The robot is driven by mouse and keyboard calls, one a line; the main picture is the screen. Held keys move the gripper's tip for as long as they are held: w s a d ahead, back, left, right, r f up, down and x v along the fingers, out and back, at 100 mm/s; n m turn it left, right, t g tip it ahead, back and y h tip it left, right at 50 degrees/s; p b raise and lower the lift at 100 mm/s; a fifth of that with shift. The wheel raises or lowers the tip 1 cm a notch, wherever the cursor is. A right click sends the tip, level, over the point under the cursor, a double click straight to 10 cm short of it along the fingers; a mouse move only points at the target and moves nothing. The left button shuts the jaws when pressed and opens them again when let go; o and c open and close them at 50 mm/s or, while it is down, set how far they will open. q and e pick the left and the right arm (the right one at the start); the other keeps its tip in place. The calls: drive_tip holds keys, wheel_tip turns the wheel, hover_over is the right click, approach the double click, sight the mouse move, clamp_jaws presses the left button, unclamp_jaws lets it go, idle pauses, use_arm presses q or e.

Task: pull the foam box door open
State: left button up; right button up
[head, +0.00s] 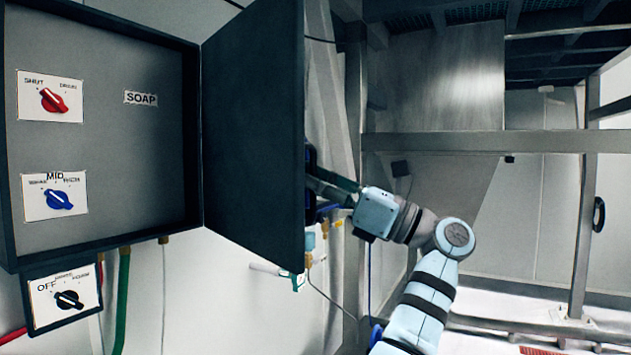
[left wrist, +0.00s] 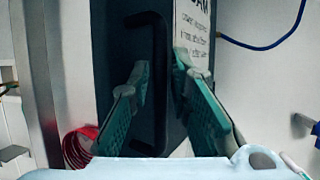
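The foam box (head: 100,130) is a dark grey wall cabinet at the left of the head view. Its door (head: 253,130) stands swung wide open on the right side, showing the inside panel. In the left wrist view the door's outer face (left wrist: 112,45) carries a black bar handle (left wrist: 160,80) and a white label ending in "AM". My left gripper (head: 318,182) is beside the door's outer face, its fingertips partly hidden by the door edge. In the wrist view its green fingers (left wrist: 161,75) are apart, one on each side of the handle, with gaps visible. My right gripper is out of view.
A black knob (head: 69,299) sits below. Hoses hang beneath. A metal frame (head: 470,142) stands to the right.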

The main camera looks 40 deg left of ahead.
use_arm(q)
drive_tip(key=v, duration=0.7)
drive_tip(key=shift+d, duration=0.2)
drive_tip(key=shift+f, duration=0.15)
